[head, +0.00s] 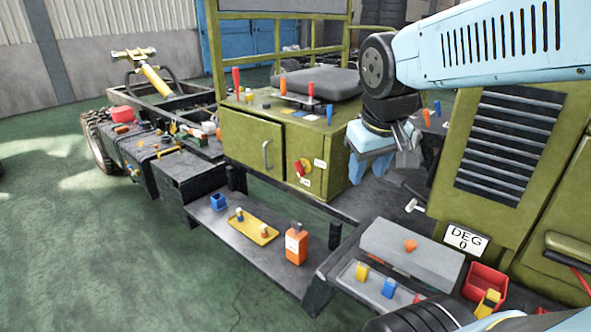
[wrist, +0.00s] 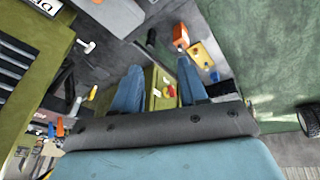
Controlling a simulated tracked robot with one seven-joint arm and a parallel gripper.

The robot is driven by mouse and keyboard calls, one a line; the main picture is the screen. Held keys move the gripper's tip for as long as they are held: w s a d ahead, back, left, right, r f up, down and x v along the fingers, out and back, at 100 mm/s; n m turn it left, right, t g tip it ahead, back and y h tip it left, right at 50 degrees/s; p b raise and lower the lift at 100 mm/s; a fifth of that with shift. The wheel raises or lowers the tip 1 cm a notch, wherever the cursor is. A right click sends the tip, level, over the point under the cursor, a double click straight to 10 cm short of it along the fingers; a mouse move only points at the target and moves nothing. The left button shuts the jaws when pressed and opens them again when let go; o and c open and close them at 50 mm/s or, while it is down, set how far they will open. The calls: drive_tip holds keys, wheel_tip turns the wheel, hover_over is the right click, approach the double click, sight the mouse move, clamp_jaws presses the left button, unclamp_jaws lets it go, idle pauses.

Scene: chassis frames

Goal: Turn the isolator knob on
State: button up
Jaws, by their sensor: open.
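The isolator knob (head: 300,168) is a small red handle on a yellow backing, on the front of the olive green cabinet. White labels sit beside it, and its exact angle is too small to read. In the wrist view the red knob (wrist: 171,92) shows beyond and between the fingers, against the olive panel.
The olive cabinet (head: 247,150) has a door handle left of the knob, and tools and a grey seat on top. A grey box (head: 410,252) stands lower right.

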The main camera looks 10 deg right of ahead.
drive_tip(key=w+d+f+n+g+h, duration=0.5)
drive_tip(key=w+f, duration=0.3)
drive_tip(key=w, duration=0.3)
drive_tip(key=n+t+h, duration=0.9)
drive_tip(key=n+t, duration=0.8)
drive_tip(key=n, duration=1)
approach(297, 172)
drive_tip(key=x, duration=1.1)
drive_tip(key=shift+w+d, duration=0.15)
drive_tip(key=shift+r, duration=0.1)
clamp_jaws()
